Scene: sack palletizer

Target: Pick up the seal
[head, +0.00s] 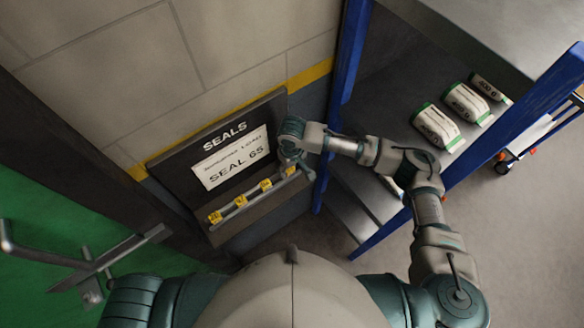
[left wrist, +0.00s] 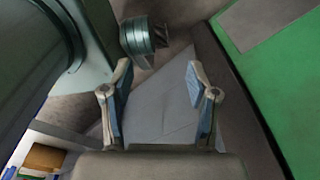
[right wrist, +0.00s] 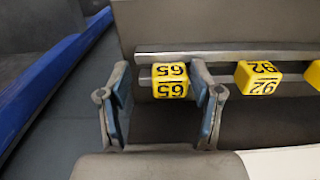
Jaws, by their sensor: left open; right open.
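A rack marked SEALS (head: 183,172) on the wall has a sign reading SEAL 65 and several yellow seals along its rail. The yellow seal 65 (right wrist: 170,81) sits at the rail, upside down in the right wrist view. My right gripper (right wrist: 160,76) is open, with one finger on each side of seal 65. In the head view my right gripper (head: 296,160) is at the right end of the rack and partly covers that seal. My left gripper (left wrist: 159,67) is open and empty in the left wrist view, low over the floor.
A blue post (head: 344,95) stands right of the rack. White and green sacks (head: 437,127) lie beyond it. A green door (head: 50,250) is at left.

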